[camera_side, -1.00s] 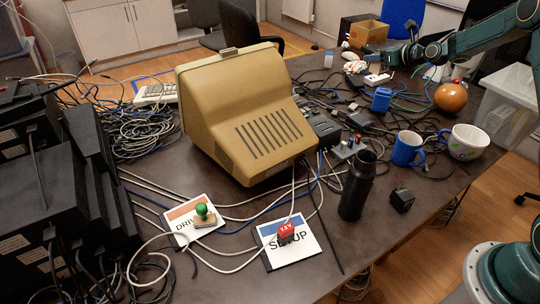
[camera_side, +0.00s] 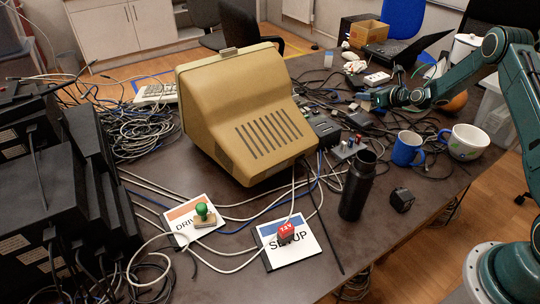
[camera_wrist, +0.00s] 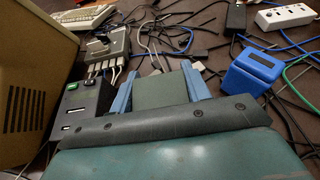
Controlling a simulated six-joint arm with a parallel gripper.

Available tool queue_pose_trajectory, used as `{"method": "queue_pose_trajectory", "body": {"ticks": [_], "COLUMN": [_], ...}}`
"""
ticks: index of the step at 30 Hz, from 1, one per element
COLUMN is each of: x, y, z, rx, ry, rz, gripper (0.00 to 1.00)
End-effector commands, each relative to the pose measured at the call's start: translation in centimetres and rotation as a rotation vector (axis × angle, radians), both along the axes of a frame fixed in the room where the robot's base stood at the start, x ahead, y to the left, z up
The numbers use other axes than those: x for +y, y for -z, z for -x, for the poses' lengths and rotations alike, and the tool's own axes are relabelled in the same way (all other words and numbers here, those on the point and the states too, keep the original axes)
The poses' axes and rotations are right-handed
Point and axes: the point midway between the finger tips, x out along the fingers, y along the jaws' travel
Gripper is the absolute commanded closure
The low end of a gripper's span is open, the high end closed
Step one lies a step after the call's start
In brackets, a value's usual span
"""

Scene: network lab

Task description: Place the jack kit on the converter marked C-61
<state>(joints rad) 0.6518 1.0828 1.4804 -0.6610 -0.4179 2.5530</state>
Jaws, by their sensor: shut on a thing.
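My gripper (camera_wrist: 158,84) shows at the bottom middle of the wrist view, with its two blue fingers on either side of a flat grey-green block (camera_wrist: 162,93). It is shut on this block, and no label shows on it. In the side view my gripper (camera_side: 372,98) is low over the cables at the back right of the table, and the held block is too small to make out. I cannot tell which thing is the jack kit. A black box with a green button (camera_wrist: 86,104) stands left of my gripper in the wrist view. No C-61 mark is readable.
A blue box (camera_wrist: 256,72) lies right of my gripper among cables. A grey unit with white plugs (camera_wrist: 120,44) and a power strip (camera_wrist: 284,16) lie beyond. The tan monitor (camera_side: 240,115), black bottle (camera_side: 357,185), blue mug (camera_side: 407,150) and white pot (camera_side: 464,142) stand around the table.

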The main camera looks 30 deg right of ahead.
Motion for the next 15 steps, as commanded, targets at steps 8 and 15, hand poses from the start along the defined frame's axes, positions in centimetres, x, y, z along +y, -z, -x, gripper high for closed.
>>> {"method": "queue_pose_trajectory", "body": {"ticks": [8,15], "x": [0.0,0.0], "y": [1.9,2.4], "z": [0.0,0.0], "rx": [-0.001,0.000], "ry": [0.001,0.000], "rz": [0.001,0.001], "gripper": [0.78,0.78]}}
